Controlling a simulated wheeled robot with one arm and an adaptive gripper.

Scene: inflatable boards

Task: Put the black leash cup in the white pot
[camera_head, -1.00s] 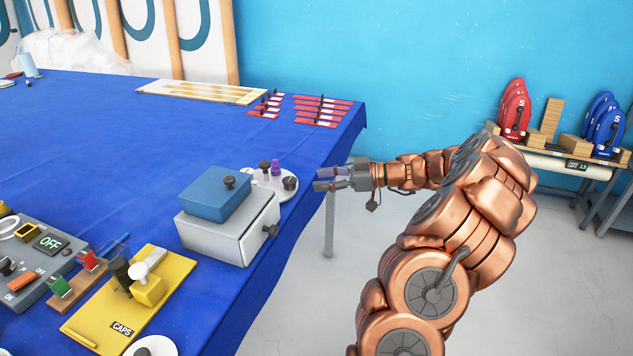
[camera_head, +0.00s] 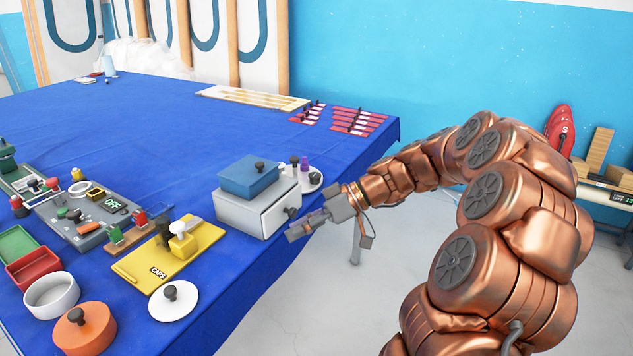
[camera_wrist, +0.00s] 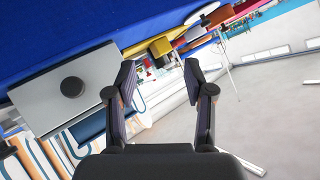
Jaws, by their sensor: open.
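A small dark cup (camera_head: 315,178), which looks like the black leash cup, stands on a round white plate behind the grey box; it is small and partly crowded by pegs. The white pot (camera_head: 52,298) is an open round pot at the near left of the blue table, empty as far as I see. A white lid (camera_head: 174,303) with a black knob lies to its right. My gripper (camera_head: 291,233) is off the table's right edge, close to the grey box's knob. In the wrist view my gripper (camera_wrist: 160,68) is open, with nothing between the fingers.
The grey box (camera_head: 252,212) with a dark knob (camera_wrist: 72,87) carries a blue box (camera_head: 249,177). The table's middle is clear.

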